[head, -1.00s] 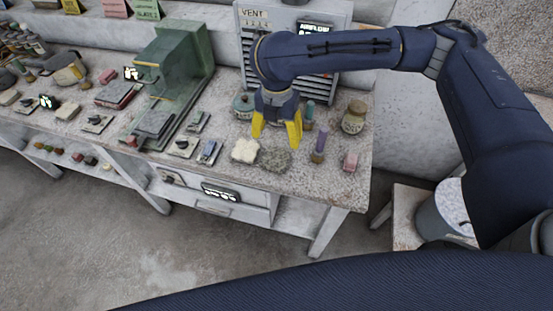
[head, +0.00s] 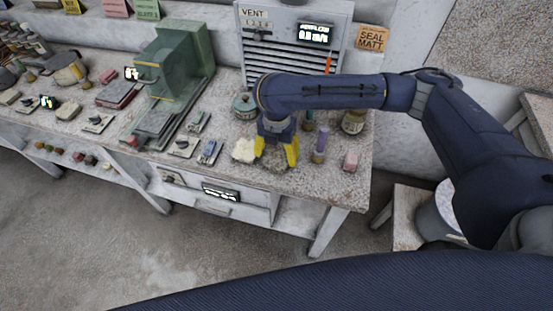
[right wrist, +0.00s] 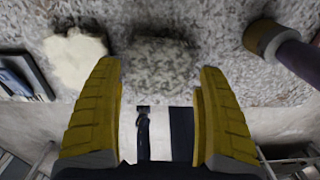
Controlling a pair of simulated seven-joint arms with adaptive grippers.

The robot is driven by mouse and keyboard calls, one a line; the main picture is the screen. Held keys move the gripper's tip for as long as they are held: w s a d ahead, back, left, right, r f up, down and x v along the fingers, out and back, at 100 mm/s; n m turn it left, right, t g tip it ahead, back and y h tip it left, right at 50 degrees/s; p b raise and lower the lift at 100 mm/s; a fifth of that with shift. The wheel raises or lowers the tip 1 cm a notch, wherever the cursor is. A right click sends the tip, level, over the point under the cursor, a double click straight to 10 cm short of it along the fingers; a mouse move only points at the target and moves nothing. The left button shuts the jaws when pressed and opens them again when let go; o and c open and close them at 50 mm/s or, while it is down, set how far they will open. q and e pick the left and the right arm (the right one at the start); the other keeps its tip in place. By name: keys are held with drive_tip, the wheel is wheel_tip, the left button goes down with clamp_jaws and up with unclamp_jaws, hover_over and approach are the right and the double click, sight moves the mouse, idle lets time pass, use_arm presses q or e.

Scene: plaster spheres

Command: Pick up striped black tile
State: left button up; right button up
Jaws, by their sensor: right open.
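A grey tile with dark streaks (head: 275,165) lies on the speckled bench top near its front edge. It is the closest match to a striped black tile. In the right wrist view the streaked tile (right wrist: 160,62) lies between and ahead of the yellow fingers. My right gripper (head: 276,157) is open, pointing down, its fingers on either side of the tile and partly hiding it. In the right wrist view the gripper (right wrist: 160,75) holds nothing. I cannot tell whether the fingers touch the tile. My left gripper is not in view.
A cream tile (head: 244,150) lies close to the left finger. A purple-topped cylinder (head: 320,146) stands to the right, with a pink block (head: 351,160) beyond it. A green press (head: 180,75) stands left. Jars are behind. A bucket (head: 440,215) stands right of the bench.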

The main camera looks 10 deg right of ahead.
sight(275, 159)
drive_tip(key=shift+f, duration=1.35)
drive_tip(key=shift+c, duration=0.3)
drive_tip(key=c, duration=1.1)
